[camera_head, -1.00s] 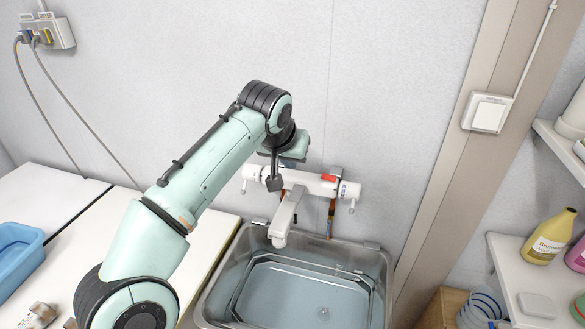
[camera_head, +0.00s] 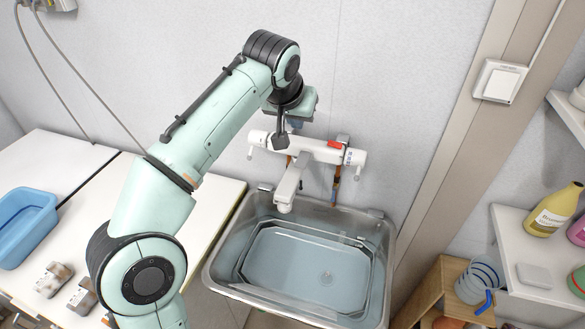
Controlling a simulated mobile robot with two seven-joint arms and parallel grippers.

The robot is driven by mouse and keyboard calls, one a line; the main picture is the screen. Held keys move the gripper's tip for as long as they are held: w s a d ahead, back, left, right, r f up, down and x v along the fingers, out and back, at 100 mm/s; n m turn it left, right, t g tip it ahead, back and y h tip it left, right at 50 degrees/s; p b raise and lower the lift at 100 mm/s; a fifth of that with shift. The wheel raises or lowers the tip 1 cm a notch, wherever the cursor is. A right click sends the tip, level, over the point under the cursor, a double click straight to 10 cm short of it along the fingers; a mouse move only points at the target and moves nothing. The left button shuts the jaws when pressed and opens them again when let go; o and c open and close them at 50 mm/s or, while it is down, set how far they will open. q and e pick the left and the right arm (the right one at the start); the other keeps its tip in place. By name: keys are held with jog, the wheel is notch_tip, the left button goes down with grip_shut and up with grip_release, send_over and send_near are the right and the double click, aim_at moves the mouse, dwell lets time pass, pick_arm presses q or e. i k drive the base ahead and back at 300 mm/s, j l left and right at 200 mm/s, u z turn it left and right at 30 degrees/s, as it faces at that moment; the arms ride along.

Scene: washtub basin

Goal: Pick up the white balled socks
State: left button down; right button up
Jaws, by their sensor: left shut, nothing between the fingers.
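No white balled socks can be made out in this view. Two small whitish and brown items, (camera_head: 55,278) and (camera_head: 82,294), lie at the lower left on the white counter, beside my left arm; I cannot tell what they are. My left gripper (camera_head: 281,141) is shut and empty, in front of the wall just above the tap, pointing down. My forearm and wrist partly hide it. My right gripper is not in view.
A metal basin (camera_head: 222,262) with water and a clear tub stands below the white tap (camera_head: 320,150). A blue tub (camera_head: 25,228) sits on the counter at left. A shelf (camera_head: 508,242) with a yellow bottle (camera_head: 553,210) is at right, above a wooden stool (camera_head: 437,290).

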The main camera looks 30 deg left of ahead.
aim_at(57, 273)
jog(key=k+l, duration=0.15)
jog(key=k, duration=0.3)
jog(key=k+l, duration=0.2)
jog(key=k, duration=0.25)
